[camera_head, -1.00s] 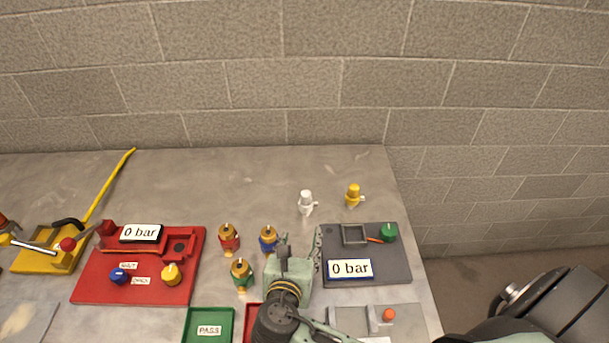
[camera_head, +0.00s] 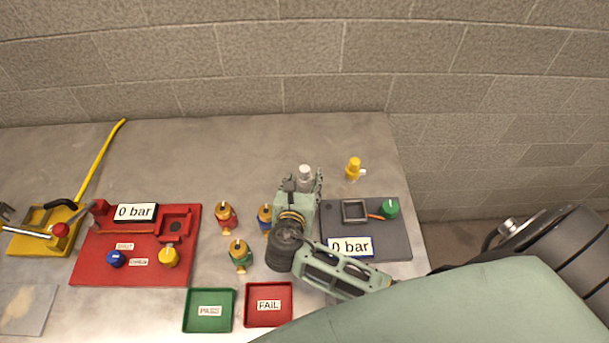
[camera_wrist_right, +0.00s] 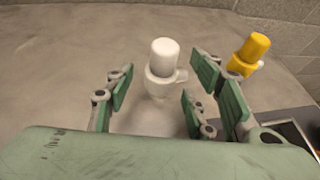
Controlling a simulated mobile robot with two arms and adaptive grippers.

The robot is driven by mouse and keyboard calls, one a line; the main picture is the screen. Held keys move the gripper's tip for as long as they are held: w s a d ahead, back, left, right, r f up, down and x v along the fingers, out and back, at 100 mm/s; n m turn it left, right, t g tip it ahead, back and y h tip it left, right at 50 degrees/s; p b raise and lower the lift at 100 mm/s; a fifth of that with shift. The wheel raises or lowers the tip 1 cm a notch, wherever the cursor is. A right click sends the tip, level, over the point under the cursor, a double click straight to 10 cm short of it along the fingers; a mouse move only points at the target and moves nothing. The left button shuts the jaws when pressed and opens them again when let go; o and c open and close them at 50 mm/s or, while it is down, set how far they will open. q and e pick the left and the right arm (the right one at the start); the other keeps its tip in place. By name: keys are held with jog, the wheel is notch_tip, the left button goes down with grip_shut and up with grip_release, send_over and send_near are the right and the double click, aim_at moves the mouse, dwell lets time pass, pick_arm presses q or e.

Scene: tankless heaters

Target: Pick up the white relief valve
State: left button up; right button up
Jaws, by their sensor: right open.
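The white relief valve (camera_head: 305,173) stands upright near the back right of the table. In the right wrist view the white valve (camera_wrist_right: 163,68) is between and a little beyond the open fingers. My right gripper (camera_head: 305,183) is open and pointed at the valve; in the wrist view its fingers (camera_wrist_right: 158,92) are on both sides, with gaps showing. In the head view the gripper hides the valve's lower part. At the far left edge a small grey part (camera_head: 5,211) shows, possibly my left gripper; its state is unclear.
A yellow valve (camera_head: 353,168) stands to the right, also in the wrist view (camera_wrist_right: 249,52). A dark grey test panel (camera_head: 385,244) is close on the right.

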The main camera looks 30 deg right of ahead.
jog(key=shift+w+d+f, duration=0.2)
jog(key=shift+w+d, duration=0.05)
jog(key=shift+w, duration=0.05)
jog(key=shift+r, duration=0.1)
grip_shut()
